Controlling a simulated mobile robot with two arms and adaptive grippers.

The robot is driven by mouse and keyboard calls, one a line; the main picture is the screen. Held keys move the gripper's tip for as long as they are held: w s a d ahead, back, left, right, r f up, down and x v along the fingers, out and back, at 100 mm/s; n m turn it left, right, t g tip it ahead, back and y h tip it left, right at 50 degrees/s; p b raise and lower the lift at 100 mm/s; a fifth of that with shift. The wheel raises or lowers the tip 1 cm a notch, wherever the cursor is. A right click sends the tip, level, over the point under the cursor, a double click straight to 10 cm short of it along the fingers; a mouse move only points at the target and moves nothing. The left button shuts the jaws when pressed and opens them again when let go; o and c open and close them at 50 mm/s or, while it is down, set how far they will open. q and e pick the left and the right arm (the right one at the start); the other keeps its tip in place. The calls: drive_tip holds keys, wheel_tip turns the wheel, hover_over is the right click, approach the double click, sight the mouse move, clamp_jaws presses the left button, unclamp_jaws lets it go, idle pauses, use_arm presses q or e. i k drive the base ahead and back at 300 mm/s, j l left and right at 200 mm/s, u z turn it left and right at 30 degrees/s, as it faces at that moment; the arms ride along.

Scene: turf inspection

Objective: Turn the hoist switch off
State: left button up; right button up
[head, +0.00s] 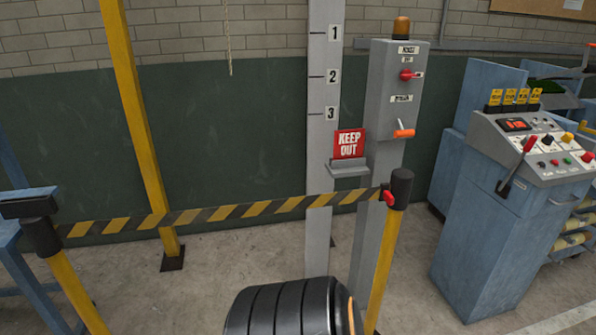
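A grey control post (395,85) stands at centre right with an amber lamp (401,27) on its top. A red switch handle (408,75) sticks out sideways on its upper face, below a small label plate (408,50) that looks like it reads HOIST, though the print is blurred. Small lettering sits just above the red handle, too small to read surely. Lower down is another label plate (401,99) and an orange-tipped lever (404,133) that slants to the right.
A black and yellow barrier tape (220,213) runs between two posts, in front of the control post's lower part. A red KEEP OUT sign (349,144) stands on a ledge by a numbered grey column (320,85). A blue console (500,215) stands at right.

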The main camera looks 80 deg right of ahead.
sight(406, 74)
drive_tip(key=z, duration=3.3)
